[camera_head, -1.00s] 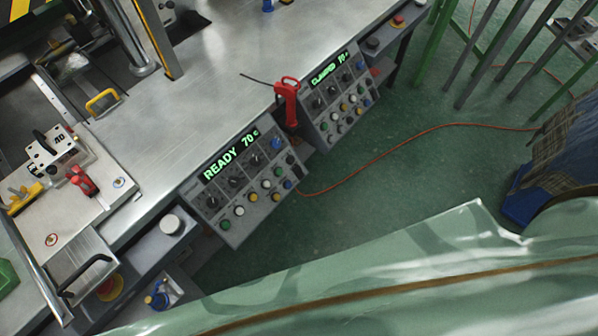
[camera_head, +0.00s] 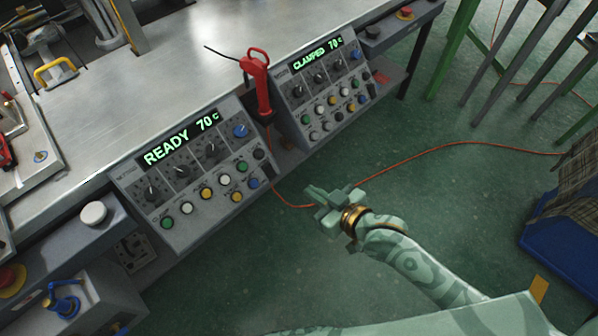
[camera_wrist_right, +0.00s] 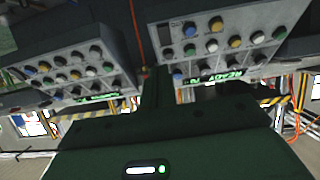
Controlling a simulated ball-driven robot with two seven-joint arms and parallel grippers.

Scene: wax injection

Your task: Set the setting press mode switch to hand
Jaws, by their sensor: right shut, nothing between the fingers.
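Two grey control panels are set along the bench front. The left panel (camera_head: 190,172) reads "READY 70 C" in green; the right panel (camera_head: 322,85) reads "CLAMPED 70". Each has a row of black rotary knobs and coloured buttons. The labels are too small to read, so I cannot tell which knob is the mode switch or how it is set. My right gripper (camera_head: 316,199), pale green with a gold ring, is shut and empty over the floor in front of the panels, apart from both. Both panels also show upside down in the right wrist view. My left gripper is out of view.
A red-handled tool (camera_head: 258,78) stands between the panels. An orange cable (camera_head: 440,146) crosses the floor. A white round button (camera_head: 93,213) and a blue valve (camera_head: 62,300) are at lower left. A blue bin (camera_head: 560,245) stands at right. Floor before the panels is open.

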